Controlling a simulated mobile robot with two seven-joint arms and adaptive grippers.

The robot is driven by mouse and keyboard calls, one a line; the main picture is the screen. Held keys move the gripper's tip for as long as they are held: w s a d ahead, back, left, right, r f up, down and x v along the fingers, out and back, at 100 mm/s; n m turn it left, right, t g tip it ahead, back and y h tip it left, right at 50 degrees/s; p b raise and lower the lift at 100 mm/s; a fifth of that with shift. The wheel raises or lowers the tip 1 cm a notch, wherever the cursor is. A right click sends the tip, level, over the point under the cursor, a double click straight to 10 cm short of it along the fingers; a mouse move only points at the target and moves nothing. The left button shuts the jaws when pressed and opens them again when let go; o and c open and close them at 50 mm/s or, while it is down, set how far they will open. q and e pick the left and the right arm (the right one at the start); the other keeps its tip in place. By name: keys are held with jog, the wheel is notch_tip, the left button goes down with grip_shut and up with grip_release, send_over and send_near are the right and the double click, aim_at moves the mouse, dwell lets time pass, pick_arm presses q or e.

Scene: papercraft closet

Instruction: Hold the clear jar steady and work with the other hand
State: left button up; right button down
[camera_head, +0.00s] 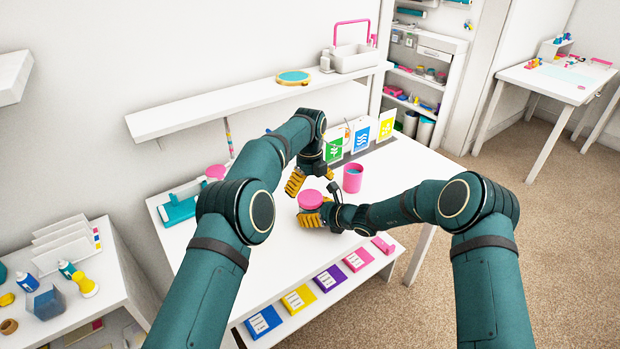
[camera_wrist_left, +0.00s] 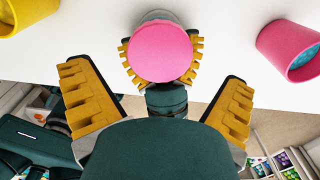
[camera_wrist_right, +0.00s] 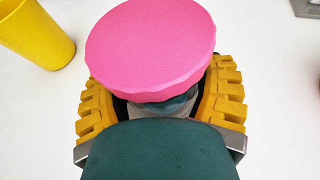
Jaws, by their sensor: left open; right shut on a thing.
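The clear jar wears a wide pink lid (camera_head: 311,200) and stands on the white table. Its lid fills the middle of the right wrist view (camera_wrist_right: 150,45) and shows in the left wrist view (camera_wrist_left: 160,50). My right gripper (camera_head: 312,218) is shut around the jar, its yellow fingers on both sides below the lid. The lid and my gripper hide most of the clear body. My left gripper (camera_head: 311,180) is open and empty, just behind and above the jar in the head view. Its spread fingers (camera_wrist_left: 160,100) are apart from the lid.
A pink cup (camera_head: 352,179) with blue inside stands right of the jar. A yellow cup (camera_wrist_right: 36,32) stands near it in the right wrist view. Coloured cards (camera_head: 361,137) line the back; several coloured labelled blocks (camera_head: 328,279) line the front shelf. A teal tool (camera_head: 182,208) lies left.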

aim_at(310, 196)
pick_arm(q)
jog(key=shift+f, duration=2.05)
jog(key=shift+c, duration=0.3)
jog(key=c, duration=1)
jog(key=o, duration=1)
jog(key=shift+o, duration=0.2)
jog(key=shift+r, duration=0.1)
jog(key=shift+r, duration=2.25)
pick_arm(e)
grip_release()
